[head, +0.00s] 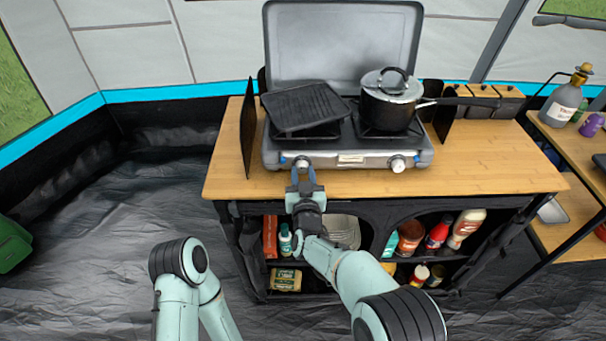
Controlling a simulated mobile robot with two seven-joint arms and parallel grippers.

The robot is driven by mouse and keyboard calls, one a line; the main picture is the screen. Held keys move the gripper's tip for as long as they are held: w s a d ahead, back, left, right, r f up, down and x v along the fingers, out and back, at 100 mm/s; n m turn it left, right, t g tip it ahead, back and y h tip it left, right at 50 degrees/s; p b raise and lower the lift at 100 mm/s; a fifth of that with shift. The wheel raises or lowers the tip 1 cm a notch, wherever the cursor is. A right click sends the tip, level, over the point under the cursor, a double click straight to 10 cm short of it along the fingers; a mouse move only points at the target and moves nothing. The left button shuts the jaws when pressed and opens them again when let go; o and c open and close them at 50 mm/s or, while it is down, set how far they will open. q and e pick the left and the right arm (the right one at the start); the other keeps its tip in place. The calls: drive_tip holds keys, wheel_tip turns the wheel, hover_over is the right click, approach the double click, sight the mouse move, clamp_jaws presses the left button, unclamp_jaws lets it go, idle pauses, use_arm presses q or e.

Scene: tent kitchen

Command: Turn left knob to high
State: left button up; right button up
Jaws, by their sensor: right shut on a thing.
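A silver camping stove (346,158) with its lid raised stands on the wooden counter. Its left knob (302,163) is at the front panel, partly hidden by my right gripper. Its right knob (398,164) is in plain view. My right gripper (303,174) reaches up from below to the front of the stove, its fingers shut around the left knob. The knob's exact angle is too small to tell. My left arm shows at the bottom left, bent, over the floor. My left gripper is not in view.
A grill pan (303,106) sits on the left burner and a lidded pot (389,101) on the right burner. The counter (480,170) is clear in front at the right. Shelves below hold bottles and jars, including a red bottle (438,233).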

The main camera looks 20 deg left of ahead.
drive_tip(key=n+p, duration=0.2)
drive_tip(key=n, duration=0.4)
drive_tip(key=shift+a+r, duration=0.1)
drive_tip(key=shift+a, duration=0.05)
use_arm(q)
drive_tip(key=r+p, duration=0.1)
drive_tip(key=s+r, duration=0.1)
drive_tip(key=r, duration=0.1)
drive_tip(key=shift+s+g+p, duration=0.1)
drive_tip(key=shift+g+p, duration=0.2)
drive_tip(key=shift+p, duration=0.05)
use_arm(e)
drive_tip(key=n, duration=0.5)
drive_tip(key=shift+s+h, duration=0.1)
drive_tip(key=shift+h, duration=0.3)
drive_tip(key=shift+n, duration=0.3)
drive_tip(key=o, duration=1)
drive_tip(key=shift+o, duration=0.2)
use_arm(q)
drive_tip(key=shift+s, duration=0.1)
